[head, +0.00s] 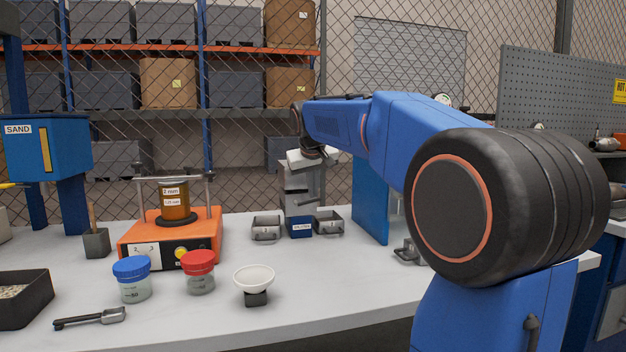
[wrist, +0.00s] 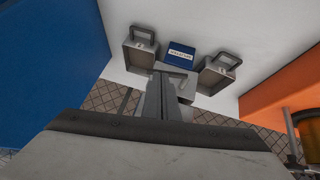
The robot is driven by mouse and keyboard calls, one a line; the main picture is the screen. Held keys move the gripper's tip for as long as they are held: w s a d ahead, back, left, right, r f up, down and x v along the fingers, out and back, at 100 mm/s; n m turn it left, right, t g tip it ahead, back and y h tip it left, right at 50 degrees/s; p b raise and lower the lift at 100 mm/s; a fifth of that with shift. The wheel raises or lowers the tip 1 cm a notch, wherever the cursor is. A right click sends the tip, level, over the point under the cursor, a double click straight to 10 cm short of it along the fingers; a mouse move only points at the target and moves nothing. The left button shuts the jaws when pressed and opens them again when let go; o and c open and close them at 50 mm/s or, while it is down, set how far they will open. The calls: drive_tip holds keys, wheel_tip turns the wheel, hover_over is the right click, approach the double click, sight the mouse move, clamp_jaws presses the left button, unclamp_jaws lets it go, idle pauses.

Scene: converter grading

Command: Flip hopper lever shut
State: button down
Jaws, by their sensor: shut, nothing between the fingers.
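A grey splitter with a hopper top (head: 299,186) stands on the bench behind the white funnel. A thin dark lever-like part (head: 320,188) shows on its right side; its exact position is hard to tell. I cannot tell whether the fingers touch the lever.
Two grey metal pans (head: 266,229) (head: 329,222) flank the splitter's blue base (head: 300,230). An orange sieve shaker (head: 140,240) stands left. The blue sand hopper (head: 48,150) is farther left. Blue-lidded (head: 131,280) and red-lidded (head: 199,272) jars and a white funnel (head: 253,279) stand in front.

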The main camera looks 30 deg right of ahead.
drive_tip(key=shift+x, duration=0.85)
drive_tip(key=shift+d+f, duration=0.4)
drive_tip(key=shift+f, duration=0.6)
drive_tip(key=shift+r, duration=0.15)
approach(315, 201)
drive_tip(key=s+r, duration=0.3)
drive_tip(key=r, duration=0.3)
drive_tip(key=shift+s+d+r, duration=0.1)
drive_tip(key=shift+s+d, duration=0.15)
drive_tip(key=shift+s, duration=0.15)
